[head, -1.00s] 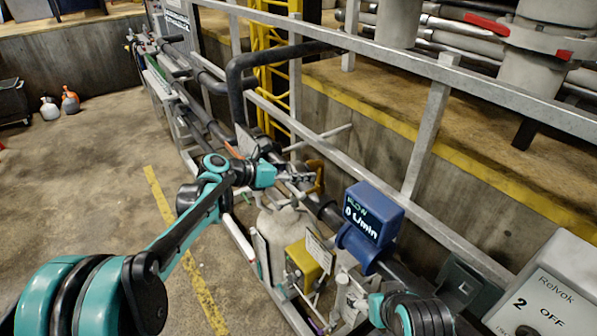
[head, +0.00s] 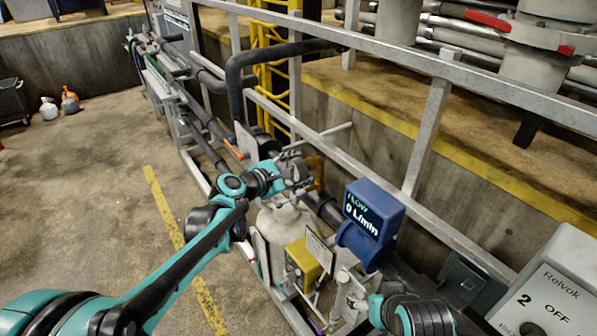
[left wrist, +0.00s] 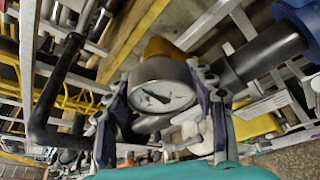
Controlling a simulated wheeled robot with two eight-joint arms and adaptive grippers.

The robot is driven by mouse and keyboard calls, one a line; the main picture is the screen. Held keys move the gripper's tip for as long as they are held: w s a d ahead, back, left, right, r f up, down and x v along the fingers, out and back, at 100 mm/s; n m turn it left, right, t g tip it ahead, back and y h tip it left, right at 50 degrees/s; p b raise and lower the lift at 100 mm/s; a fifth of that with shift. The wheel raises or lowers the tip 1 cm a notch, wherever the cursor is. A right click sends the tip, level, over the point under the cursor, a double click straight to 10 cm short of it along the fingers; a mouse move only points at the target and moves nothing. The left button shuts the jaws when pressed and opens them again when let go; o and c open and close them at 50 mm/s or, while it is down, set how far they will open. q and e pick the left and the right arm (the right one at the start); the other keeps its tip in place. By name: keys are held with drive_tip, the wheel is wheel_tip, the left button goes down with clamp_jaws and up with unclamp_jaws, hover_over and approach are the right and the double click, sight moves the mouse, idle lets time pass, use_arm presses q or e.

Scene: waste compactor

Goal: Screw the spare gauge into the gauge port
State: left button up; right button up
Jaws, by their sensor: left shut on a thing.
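The spare gauge, a round dial with a white face and grey rim (left wrist: 162,97), sits between the fingers of my left gripper (left wrist: 163,104) in the left wrist view. The fingers are shut on its sides, and the dial faces the camera. In the head view my left gripper (head: 296,172) is above the pipe line, beside a brass-coloured fitting (head: 317,172). That fitting also shows just behind the gauge in the left wrist view (left wrist: 160,47). I cannot make out the gauge port opening or whether the gauge touches it. My right arm shows at the bottom right; its fingers cannot be made out.
A blue flow meter (head: 372,216) reading 0 L/min stands right of the left gripper. A black bent pipe (head: 236,78) and a grey railing (head: 437,125) rise behind. A yellow box (head: 303,262) is below. The floor at left is open.

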use_arm(q)
drive_tip(key=shift+d+m+t, duration=0.1)
drive_tip(key=shift+m+t, duration=0.2)
drive_tip(key=m+t+b, duration=0.1)
drive_tip(key=m+b, duration=0.1)
drive_tip(key=shift+f+m+t, duration=0.15)
drive_tip(key=shift+m+t, duration=0.15)
drive_tip(key=shift+m, duration=0.6)
drive_tip(key=o, duration=1.4)
drive_tip(key=shift+c, duration=0.2)
drive_tip(key=shift+c, duration=0.3)
drive_tip(key=shift+r, duration=0.2)
